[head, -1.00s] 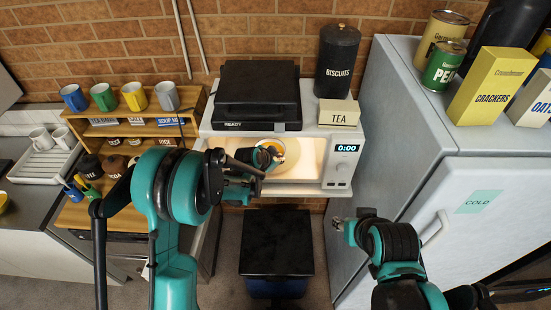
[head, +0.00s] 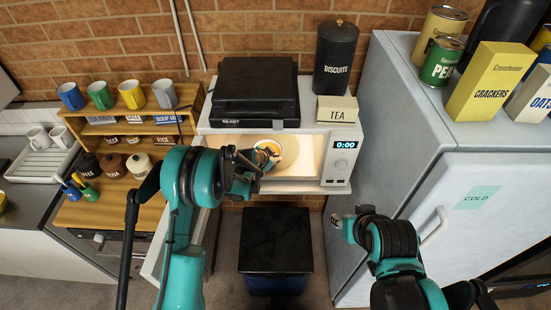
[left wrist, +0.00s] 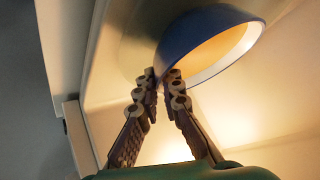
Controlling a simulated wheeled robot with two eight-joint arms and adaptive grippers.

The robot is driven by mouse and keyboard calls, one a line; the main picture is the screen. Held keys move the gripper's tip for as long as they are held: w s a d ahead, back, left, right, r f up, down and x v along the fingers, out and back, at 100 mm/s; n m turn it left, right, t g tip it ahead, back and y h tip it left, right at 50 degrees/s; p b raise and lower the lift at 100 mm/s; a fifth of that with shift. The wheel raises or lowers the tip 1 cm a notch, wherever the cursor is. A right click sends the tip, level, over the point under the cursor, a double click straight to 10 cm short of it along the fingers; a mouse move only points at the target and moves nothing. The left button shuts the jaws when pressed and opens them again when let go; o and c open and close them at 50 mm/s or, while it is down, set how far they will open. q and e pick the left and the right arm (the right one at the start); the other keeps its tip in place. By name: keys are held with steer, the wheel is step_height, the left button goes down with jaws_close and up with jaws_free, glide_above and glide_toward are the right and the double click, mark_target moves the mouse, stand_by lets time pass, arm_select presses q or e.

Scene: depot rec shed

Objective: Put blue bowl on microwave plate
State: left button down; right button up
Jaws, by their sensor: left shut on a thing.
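The blue bowl (head: 265,150), pale inside, is in the open, lit cavity of the microwave (head: 339,163). My left gripper (head: 257,162) reaches in from the left and is shut on the bowl's wall. In the left wrist view the two fingers (left wrist: 163,78) pinch the blue bowl (left wrist: 188,45) at its lower edge. The microwave plate (head: 288,161) is a pale yellowish disc beside and below the bowl, partly hidden. I cannot tell whether the bowl touches it. My right gripper (head: 341,222) hangs empty in front of the fridge; its finger opening is too small to tell.
A black appliance (head: 255,95), a tea box (head: 337,110) and a biscuits tin (head: 335,60) stand on top of the microwave. A black-topped bin or stool (head: 276,241) is below. The fridge (head: 400,150) bounds the right, a wooden shelf (head: 110,195) the left.

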arm_select(q)
steer(key=c, duration=1.7)
jaws_free()
steer(key=s+a+r+n+y, duration=0.1)
steer(key=s+a+r+n, duration=0.1)
steer(key=s+a+r, duration=0.4)
steer(key=s+a+r+n+y, duration=0.1)
steer(key=s+a+r+n, duration=0.1)
steer(key=s+r, duration=0.65)
steer(key=s+a+r+n, duration=0.1)
steer(key=s+a+r, duration=0.3)
steer(key=s+r, duration=0.35)
steer(key=s+a+n+g+y, duration=0.1)
steer(key=s+a+n, duration=0.4)
steer(key=s, duration=1.1)
steer(key=shift+s+a+y+p, duration=0.25)
steer(key=shift+y+p, duration=0.1)
steer(key=shift+y, duration=0.45)
steer(key=shift+f, duration=0.2)
